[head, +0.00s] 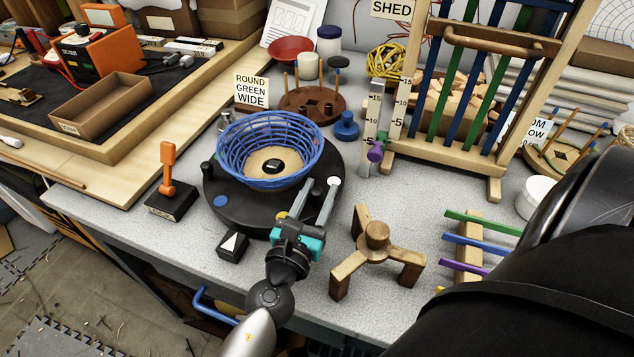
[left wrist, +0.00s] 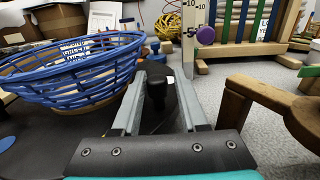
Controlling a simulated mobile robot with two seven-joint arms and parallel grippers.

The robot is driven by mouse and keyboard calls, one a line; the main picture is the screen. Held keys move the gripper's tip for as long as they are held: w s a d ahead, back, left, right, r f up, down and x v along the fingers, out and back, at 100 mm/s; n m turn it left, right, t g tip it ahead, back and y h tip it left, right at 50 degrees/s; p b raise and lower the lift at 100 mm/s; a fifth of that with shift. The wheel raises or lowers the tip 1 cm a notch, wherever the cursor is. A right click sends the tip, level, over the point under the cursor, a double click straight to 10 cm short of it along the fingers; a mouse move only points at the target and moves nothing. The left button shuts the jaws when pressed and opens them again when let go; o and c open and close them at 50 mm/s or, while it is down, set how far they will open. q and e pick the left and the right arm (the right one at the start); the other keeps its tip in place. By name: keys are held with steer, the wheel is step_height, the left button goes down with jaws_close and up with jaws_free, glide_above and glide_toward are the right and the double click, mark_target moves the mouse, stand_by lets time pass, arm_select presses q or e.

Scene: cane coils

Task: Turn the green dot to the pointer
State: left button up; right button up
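The black turntable (head: 240,212) stands on the grey bench with a blue woven basket (head: 243,150) on it. Its rim shows a blue dot (head: 220,201), a yellow dot (head: 282,214) and a white dot (head: 334,181). I see no green dot; the basket and my gripper hide parts of the disc. The pointer, a black block with a white triangle (head: 233,243), stands at the turntable's front edge. My left gripper (head: 320,185) is open at the turntable's right front. In the left wrist view a black peg (left wrist: 157,86) stands between its fingers, with gaps beside it. My right gripper is out of view.
An orange lever on a black box (head: 168,182) stands left of the turntable. A three-armed wooden piece (head: 376,238) lies close right of my left gripper. A scale post with a purple knob (head: 376,150) and a wooden frame stand behind. Bare bench lies at the front.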

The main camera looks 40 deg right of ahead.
arm_select(q)
steer(key=shift+o, duration=1)
steer(key=shift+w, duration=0.1)
steer(key=shift+a, duration=0.1)
